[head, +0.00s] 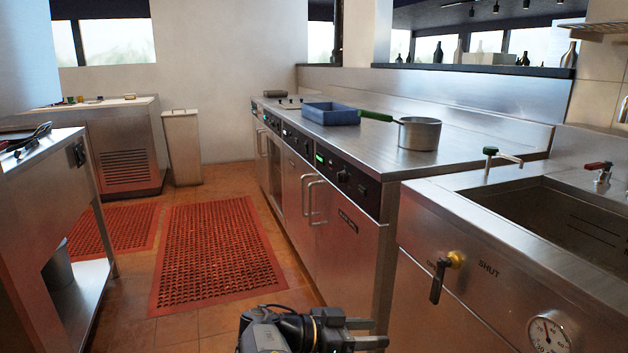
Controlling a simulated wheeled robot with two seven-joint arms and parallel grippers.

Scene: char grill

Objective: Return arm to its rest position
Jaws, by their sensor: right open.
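My right gripper (368,333) shows at the bottom middle of the head view, low in front of the steel counter. Its two fingers point to the right and are apart, with nothing between them. The rest of my right arm is below the picture. My left gripper is not in the head view.
The steel counter (470,130) holds a saucepan with a green handle (419,134) and a blue tray (331,113). A sink with a valve handle (439,281) is at the right. Red mats (217,250) cover the open floor. A steel table (35,150) stands left.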

